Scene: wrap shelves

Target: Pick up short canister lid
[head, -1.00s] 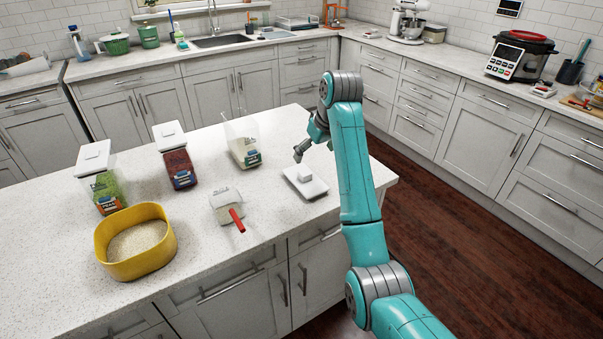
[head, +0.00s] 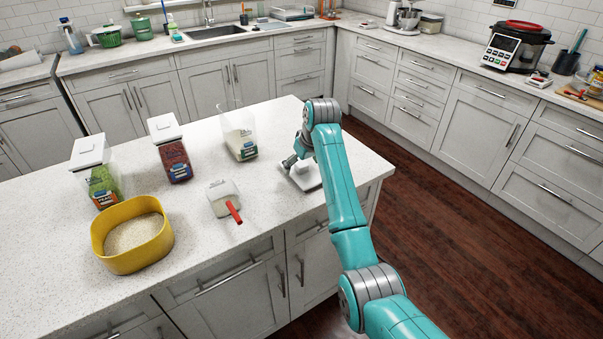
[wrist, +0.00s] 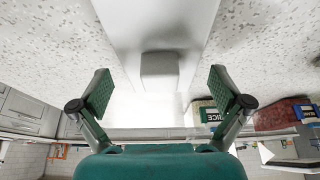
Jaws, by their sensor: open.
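The short canister lid (head: 308,182) is a white square lid with a block-shaped knob. It lies on the counter near its right end, partly hidden by my arm in the head view. In the wrist view the lid (wrist: 160,20) and its knob (wrist: 160,68) are centred ahead of my gripper. My gripper (head: 291,161) is close over the lid. In the wrist view my gripper (wrist: 160,75) is open, with one finger on each side of the knob and gaps to both. An open clear canister (head: 240,135) with white contents stands left of the lid.
Two lidded canisters, green-filled (head: 104,186) and red-filled (head: 176,160), stand further left. A yellow bin (head: 165,245) of grain and a scoop with a red handle (head: 233,212) are nearer the front. The counter (head: 265,195) is clear around the lid.

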